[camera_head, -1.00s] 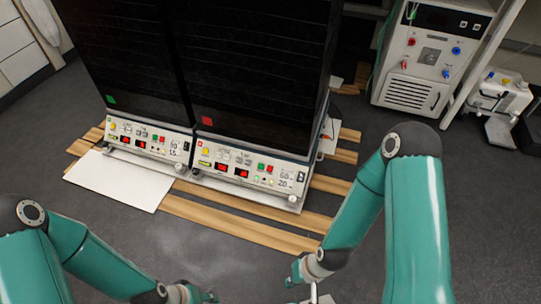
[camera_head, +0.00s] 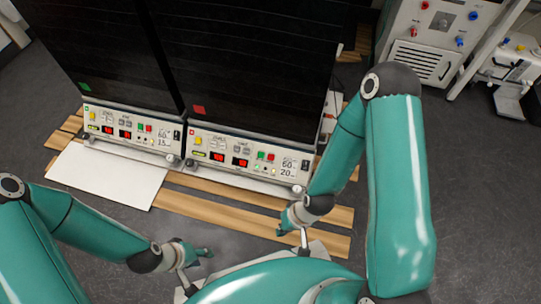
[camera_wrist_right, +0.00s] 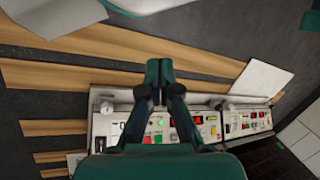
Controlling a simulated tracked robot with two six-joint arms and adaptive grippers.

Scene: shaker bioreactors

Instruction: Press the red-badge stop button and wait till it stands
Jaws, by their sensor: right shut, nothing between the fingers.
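Two dark shaker units stand side by side. The right one bears a red badge (camera_head: 199,110), and its white control panel (camera_head: 205,168) has a green button (camera_head: 261,155) and a red button (camera_head: 271,157) side by side. Its display digits are lit red. The left unit bears a green badge (camera_head: 86,87). My right gripper (camera_head: 287,222) is in front of the red-badge panel, apart from it; in the right wrist view its fingers (camera_wrist_right: 160,72) are together and empty. My left gripper (camera_head: 202,252) is low in the middle, and its finger gap is unclear.
Wooden slats (camera_head: 215,205) lie under the units, and a white board (camera_head: 108,177) lies at the front left. A white device with knobs (camera_head: 425,50) stands at the back right, with a smaller white device (camera_head: 510,65) beside it. The grey floor between is clear.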

